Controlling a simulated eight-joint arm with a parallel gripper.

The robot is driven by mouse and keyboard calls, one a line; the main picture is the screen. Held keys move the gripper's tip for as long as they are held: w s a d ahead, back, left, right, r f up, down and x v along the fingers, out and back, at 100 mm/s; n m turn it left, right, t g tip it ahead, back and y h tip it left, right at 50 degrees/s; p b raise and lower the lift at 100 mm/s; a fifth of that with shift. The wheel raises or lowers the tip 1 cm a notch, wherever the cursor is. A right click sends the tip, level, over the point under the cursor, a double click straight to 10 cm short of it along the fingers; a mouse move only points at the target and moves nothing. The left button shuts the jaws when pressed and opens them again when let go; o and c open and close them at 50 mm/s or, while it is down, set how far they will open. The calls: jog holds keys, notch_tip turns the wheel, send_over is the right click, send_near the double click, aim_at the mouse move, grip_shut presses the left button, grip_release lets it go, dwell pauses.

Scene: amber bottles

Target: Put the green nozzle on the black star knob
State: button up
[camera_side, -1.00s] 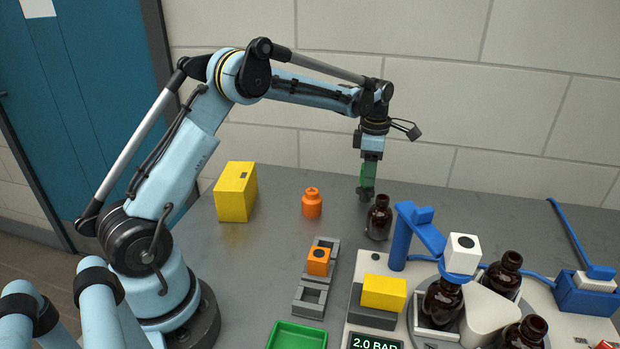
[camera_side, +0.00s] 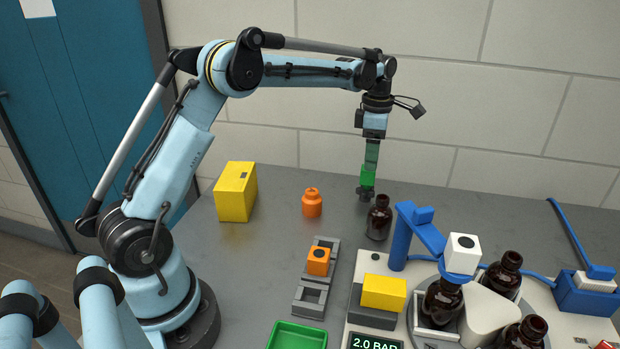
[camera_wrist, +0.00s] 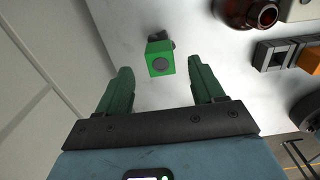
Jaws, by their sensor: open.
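The green nozzle (camera_side: 368,177), a bright green block, sits on top of the black star knob (camera_side: 365,193) behind the amber bottle. In the wrist view the nozzle (camera_wrist: 160,63) shows a round grey face, and part of the dark knob (camera_wrist: 160,38) shows past it. My gripper (camera_side: 371,160) is just above the nozzle, pointing down. Its dark green fingers are apart, with the nozzle seen between and beyond their tips and clear space on both sides. Much of the knob is hidden by the nozzle in the wrist view.
An amber bottle (camera_side: 379,218) stands close in front of the knob. An orange bottle (camera_side: 312,203) and a yellow box (camera_side: 236,191) stand to the left. A grey rack (camera_side: 310,300) holds an orange block (camera_side: 318,262). A blue arm fixture (camera_side: 420,228) stands to the right.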

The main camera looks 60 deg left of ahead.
jog(key=s+d+r+m+t, duration=0.1)
jog(key=s+d+r+m, duration=0.15)
jog(key=r, duration=0.25)
jog(key=s+d+r+m+t, duration=0.1)
jog(key=s+r+m, duration=0.1)
jog(key=r+m, duration=0.25)
jog(key=s+d+f+m+t, duration=0.2)
jog(key=s+d+f+m, duration=0.1)
jog(key=s+m, duration=0.5)
jog(key=s+d+f+m+t, duration=0.3)
jog(key=s+d+m, duration=0.2)
jog(key=s+m, duration=0.4)
jog(key=m, duration=0.3)
jog(key=shift+f, duration=0.25)
